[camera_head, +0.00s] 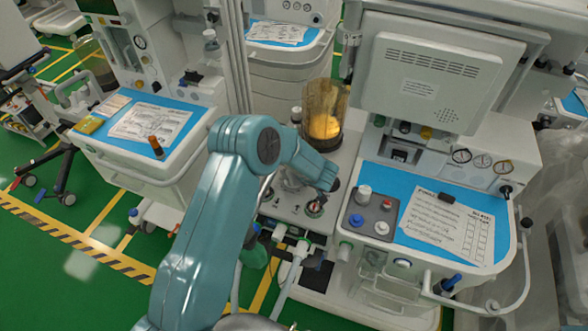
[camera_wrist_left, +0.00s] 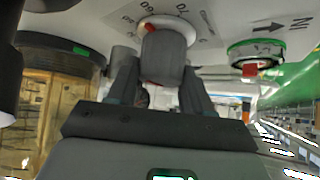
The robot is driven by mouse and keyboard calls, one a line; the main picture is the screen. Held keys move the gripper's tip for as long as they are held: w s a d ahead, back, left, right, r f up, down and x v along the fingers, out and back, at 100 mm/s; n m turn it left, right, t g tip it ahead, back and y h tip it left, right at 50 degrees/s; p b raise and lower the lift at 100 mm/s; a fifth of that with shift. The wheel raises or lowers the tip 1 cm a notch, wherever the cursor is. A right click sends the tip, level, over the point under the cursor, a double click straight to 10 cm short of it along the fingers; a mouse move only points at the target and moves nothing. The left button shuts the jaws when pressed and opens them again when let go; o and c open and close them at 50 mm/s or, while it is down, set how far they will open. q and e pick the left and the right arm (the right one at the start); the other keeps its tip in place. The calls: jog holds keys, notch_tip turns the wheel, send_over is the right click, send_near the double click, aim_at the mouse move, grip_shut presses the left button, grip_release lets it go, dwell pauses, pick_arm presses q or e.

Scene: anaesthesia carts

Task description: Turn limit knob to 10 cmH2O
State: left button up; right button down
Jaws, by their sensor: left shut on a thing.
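The limit knob (camera_wrist_left: 164,55) is a grey knob with a red mark, on a white collar on the pale panel in the left wrist view. Printed numbers, 60 and 70 among them, show around it. My left gripper (camera_wrist_left: 160,85) is shut on the knob, with one dark finger on each side. In the head view my left gripper (camera_head: 325,180) is at the panel beside the glass canister, and the arm and gripper mostly hide the knob. The full scale and the exact setting cannot be read. My right gripper is not in view.
A red-centred port with a green ring (camera_wrist_left: 252,56) sits right of the knob, next to an arrow and "IN". A transparent canister (camera_head: 325,110) with a yellow inside stands just behind my gripper. A blue-topped work surface (camera_head: 378,176) with a paper lies to the right.

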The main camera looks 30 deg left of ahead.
pick_arm(q)
jog(key=n+g, duration=0.2)
jog(key=shift+n+y+p, duration=0.3)
jog(key=shift+y+p, duration=0.05)
jog(key=shift+y, duration=0.05)
jog(key=n+g, duration=0.1)
jog(key=n+g+b, duration=0.1)
jog(key=shift+f+n, duration=0.25)
jog(key=shift+n, duration=0.05)
jog(key=n+g+b, duration=0.3)
jog(key=n+b, duration=0.1)
jog(key=shift+f+b, duration=0.2)
jog(key=shift+b, duration=0.2)
jog(key=shift+r+n+g+h+b, duration=0.25)
jog(key=shift+n+g+h+b, duration=0.15)
jog(key=shift+n+g+b, duration=0.75)
jog(key=shift+t+b, duration=0.25)
jog(key=shift+b, duration=0.1)
jog(key=o, duration=1)
jog(key=shift+a, duration=0.1)
jog(key=shift+o, duration=0.2)
jog(key=shift+r, duration=0.1)
